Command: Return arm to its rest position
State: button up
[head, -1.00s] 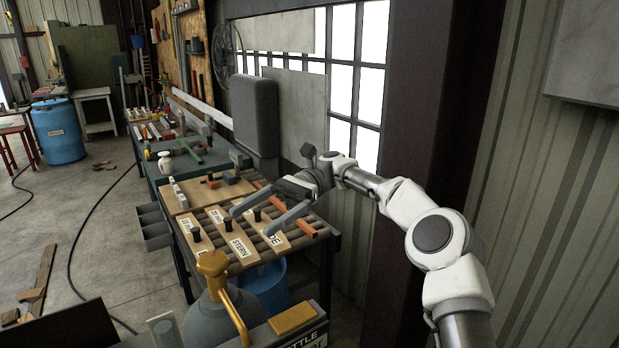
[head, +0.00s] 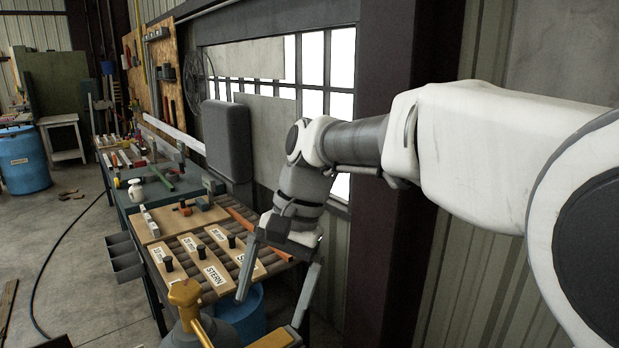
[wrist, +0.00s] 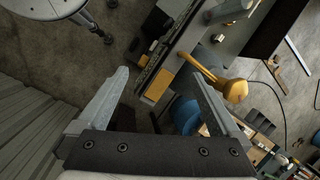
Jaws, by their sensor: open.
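My gripper (head: 273,293) hangs from my white arm in the head view, its two grey fingers spread apart and pointing down, with nothing between them. It is in front of the right end of the workbench. In the wrist view my gripper (wrist: 165,95) also shows open and empty, looking down toward the floor and a yellow-topped box. My arm fills the right side of the head view, bent at the elbow close to the camera.
The workbench with labelled wooden boards (head: 213,262) stands left of my gripper. A dark post (head: 400,230) and corrugated wall stand behind my arm.

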jog(key=s+d+f+n+t+h, duration=0.1)
jog(key=s+d+t, duration=0.2)
jog(key=d, duration=0.6)
jog(key=s+d+f+n+t+h, duration=0.1)
jog(key=s+d+n+t+h, duration=0.1)
jog(key=s+d+t, duration=0.2)
jog(key=s+d, duration=0.3)
jog(key=d, duration=0.3)
jog(key=shift+s+f, duration=0.15)
jog(key=shift+s, duration=0.05)
jog(key=shift+s+d+f+n+t, duration=0.2)
jog(key=shift+d+n+t, duration=0.1)
jog(key=shift+d, duration=0.05)
jog(key=shift+c, duration=0.2)
